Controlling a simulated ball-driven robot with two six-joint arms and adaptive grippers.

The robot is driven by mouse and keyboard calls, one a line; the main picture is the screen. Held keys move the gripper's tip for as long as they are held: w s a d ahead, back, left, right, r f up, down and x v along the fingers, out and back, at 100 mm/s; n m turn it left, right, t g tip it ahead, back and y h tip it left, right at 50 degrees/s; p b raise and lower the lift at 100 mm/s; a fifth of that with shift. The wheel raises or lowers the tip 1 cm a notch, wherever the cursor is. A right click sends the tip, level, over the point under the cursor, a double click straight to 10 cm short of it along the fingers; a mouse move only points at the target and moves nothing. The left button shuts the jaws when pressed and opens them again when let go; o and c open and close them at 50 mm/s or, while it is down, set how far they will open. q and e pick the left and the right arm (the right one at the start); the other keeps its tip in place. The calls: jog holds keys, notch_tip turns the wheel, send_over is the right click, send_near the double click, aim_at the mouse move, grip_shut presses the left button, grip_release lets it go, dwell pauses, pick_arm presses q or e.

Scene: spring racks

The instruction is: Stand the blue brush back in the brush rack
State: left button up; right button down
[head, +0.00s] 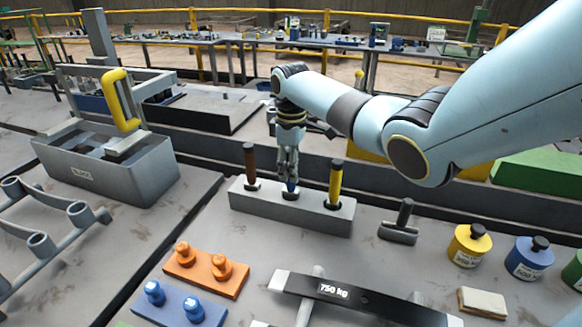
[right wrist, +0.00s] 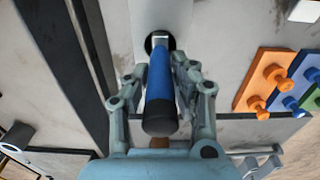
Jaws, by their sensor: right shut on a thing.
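The brush rack (head: 320,217) is a long grey block with a row of holes. The blue brush (head: 291,187) is at its middle hole, mostly hidden by my right gripper (head: 288,170). In the right wrist view the blue brush (right wrist: 185,85) has a blue handle with a black end towards me. Its far, pale end is at the dark hole of the rack (right wrist: 168,14); how deep it sits I cannot tell. My right gripper (right wrist: 166,78) is shut on the handle, a finger on each side. My left gripper is not in view.
A brown-handled brush (head: 250,165) and a yellow-handled brush (head: 336,182) stand in the outer holes. A hammer-like tool (head: 399,233) is right of the rack. Orange (head: 206,274) and blue (head: 180,308) peg plates lie in front. A grey bin (head: 110,178) stands left.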

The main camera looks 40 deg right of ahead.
jog(key=shift+f, duration=0.35)
jog(key=c, duration=1)
grip_release()
jog(key=shift+o, duration=0.2)
jog(key=o, duration=0.4)
jog(key=shift+r, duration=0.15)
notch_tip(320, 180, up, 5)
jog(key=p, duration=0.5)
jog(key=shift+r, duration=0.9)
